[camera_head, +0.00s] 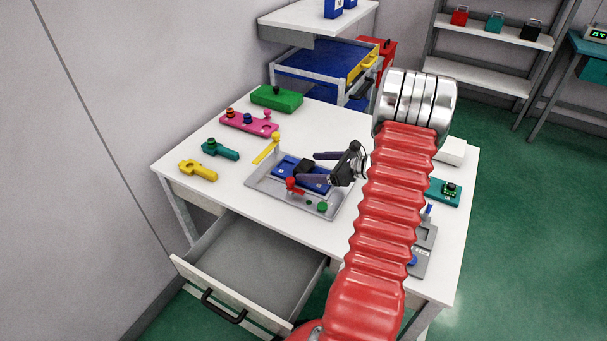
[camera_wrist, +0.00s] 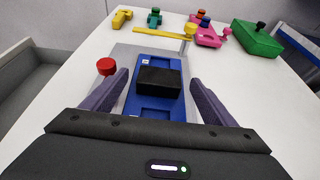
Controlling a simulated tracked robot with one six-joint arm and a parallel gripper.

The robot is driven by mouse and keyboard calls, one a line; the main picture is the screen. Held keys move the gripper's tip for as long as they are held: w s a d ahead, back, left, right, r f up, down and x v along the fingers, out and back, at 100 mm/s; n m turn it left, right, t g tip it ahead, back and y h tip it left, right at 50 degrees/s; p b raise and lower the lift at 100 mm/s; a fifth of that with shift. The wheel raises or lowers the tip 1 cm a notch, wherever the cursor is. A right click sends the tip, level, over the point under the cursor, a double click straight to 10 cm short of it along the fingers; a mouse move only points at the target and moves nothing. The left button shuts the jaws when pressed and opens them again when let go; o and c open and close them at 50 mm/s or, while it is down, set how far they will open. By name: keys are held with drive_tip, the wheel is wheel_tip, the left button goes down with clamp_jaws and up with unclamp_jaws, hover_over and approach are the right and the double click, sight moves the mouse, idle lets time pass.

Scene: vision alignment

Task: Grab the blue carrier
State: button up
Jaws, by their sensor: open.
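The blue carrier (camera_head: 289,168) is a flat blue tray with a black block (camera_head: 305,168) on it. It lies in a grey fixture plate (camera_head: 262,187) on the white table. It also shows in the wrist view (camera_wrist: 152,64), between my two fingers. My gripper (camera_head: 313,167) is open, with its purple fingers to either side of the carrier. In the wrist view my gripper (camera_wrist: 158,95) shows gaps between each finger and the carrier. Whether the fingers are level with the carrier is hard to tell.
A red knob (camera_wrist: 106,66) stands beside the left finger. A yellow bar (camera_head: 267,150) stands at the fixture's back corner. Yellow (camera_head: 198,170), teal (camera_head: 220,149), pink (camera_head: 250,123) and green (camera_head: 277,98) parts lie farther left. An open drawer (camera_head: 245,270) sticks out in front.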

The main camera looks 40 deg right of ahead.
sight(308, 167)
drive_tip(key=shift+x, duration=1.95)
drive_tip(key=shift+s+f, duration=0.1)
drive_tip(key=shift+f, duration=0.05)
drive_tip(key=shift+c, duration=0.3)
drive_tip(key=c, duration=0.8)
